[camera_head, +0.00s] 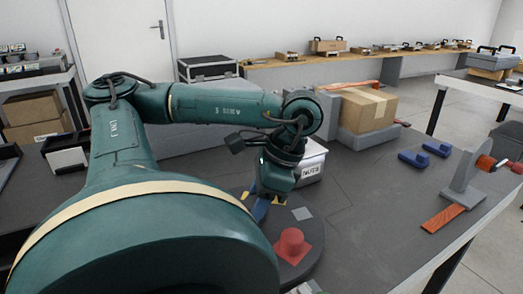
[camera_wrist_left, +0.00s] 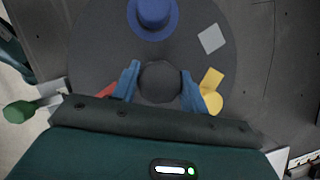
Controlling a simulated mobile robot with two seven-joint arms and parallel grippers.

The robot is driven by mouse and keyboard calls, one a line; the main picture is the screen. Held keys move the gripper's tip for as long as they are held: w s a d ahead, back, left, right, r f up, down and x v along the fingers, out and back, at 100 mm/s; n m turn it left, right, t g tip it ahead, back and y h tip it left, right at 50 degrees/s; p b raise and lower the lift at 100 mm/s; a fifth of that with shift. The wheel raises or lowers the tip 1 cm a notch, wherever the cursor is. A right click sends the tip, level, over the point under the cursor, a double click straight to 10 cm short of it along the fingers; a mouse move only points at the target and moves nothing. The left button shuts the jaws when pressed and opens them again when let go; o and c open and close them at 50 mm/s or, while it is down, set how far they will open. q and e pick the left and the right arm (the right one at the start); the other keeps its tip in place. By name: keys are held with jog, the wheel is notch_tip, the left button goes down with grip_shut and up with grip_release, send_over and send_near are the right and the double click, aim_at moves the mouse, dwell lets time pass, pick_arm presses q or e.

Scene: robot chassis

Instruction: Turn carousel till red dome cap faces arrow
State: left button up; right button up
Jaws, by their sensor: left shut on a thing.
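The carousel is a dark round disc (camera_head: 318,250), also in the left wrist view (camera_wrist_left: 95,50). A red dome cap (camera_head: 291,245) stands on a red patch at its near side in the head view. In the wrist view a blue cap (camera_wrist_left: 153,14), a yellow round cap (camera_wrist_left: 212,102) and part of a red patch (camera_wrist_left: 110,91) show on the disc. My left gripper (camera_head: 262,208) points down over the disc; its blue fingers (camera_wrist_left: 160,85) are shut on the dark central knob (camera_wrist_left: 160,80). I cannot make out the arrow. My right gripper is not in view.
A grey square patch (camera_head: 302,213) marks the disc. A white box (camera_head: 312,162) labelled NUTS stands just behind it. A cardboard box (camera_head: 362,108), blue blocks (camera_head: 413,158) and a grey stand (camera_head: 463,182) are farther right. The table between is clear.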

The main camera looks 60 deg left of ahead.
pick_arm(q)
jog(key=shift+m, duration=0.5)
dwell(0.3)
jog(key=o, duration=1.3)
jog(key=shift+r, duration=0.1)
